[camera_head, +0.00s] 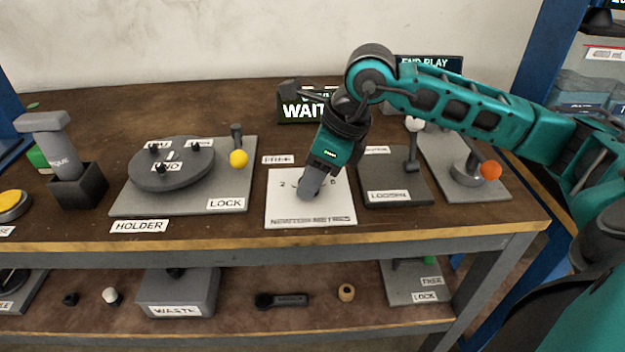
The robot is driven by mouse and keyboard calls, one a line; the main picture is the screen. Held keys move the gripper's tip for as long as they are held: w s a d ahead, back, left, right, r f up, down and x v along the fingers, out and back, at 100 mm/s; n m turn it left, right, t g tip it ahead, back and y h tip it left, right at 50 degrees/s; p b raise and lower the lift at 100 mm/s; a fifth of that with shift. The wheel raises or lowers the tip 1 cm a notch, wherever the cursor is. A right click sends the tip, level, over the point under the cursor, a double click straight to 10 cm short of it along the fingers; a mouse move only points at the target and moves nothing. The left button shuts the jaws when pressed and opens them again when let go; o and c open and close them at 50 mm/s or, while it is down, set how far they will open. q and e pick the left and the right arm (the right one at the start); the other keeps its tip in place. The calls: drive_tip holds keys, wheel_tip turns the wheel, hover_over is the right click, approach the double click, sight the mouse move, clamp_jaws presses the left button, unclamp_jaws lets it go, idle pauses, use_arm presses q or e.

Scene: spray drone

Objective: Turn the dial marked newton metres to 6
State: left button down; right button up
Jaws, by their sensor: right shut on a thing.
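The dial plate (285,210) is a white panel marked "NEWTON METRES" along its front edge, lying on the bench top near the middle. A few scale figures show, with a 2 at the left and a 6 at the right; the others are hidden. My right gripper (308,192) reaches down onto the plate's middle and is shut on the dial's knob. The gripper hides the knob and its pointer, so the setting cannot be read. My left gripper is not in view.
A holder with a round turntable (172,165) and yellow-knobbed lock lever stands left. A "LOOSEN" plate (395,192) with a lever stands close right, then an orange-knobbed lever (490,170). A "WAIT" sign (297,110) is behind. Loose parts lie on the lower shelf (225,322).

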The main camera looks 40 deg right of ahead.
drive_tip(key=m+b, duration=0.1)
drive_tip(key=m, duration=0.1)
drive_tip(key=m+t+h+b, duration=0.1)
drive_tip(key=m, duration=0.1)
drive_tip(key=shift+a+h, duration=0.15)
drive_tip(key=shift+h, duration=0.15)
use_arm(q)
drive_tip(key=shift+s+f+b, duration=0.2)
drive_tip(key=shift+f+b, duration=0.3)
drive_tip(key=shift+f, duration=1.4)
use_arm(e)
drive_tip(key=shift+s+m+h, duration=0.1)
drive_tip(key=shift+m+h, duration=0.6)
drive_tip(key=shift+m, duration=1.8)
drive_tip(key=o, duration=1)
drive_tip(key=shift+o, duration=0.2)
drive_tip(key=shift+a, duration=0.1)
use_arm(q)
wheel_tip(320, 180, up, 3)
drive_tip(key=p, duration=0.3)
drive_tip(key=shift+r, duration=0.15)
use_arm(e)
drive_tip(key=v, duration=1.3)
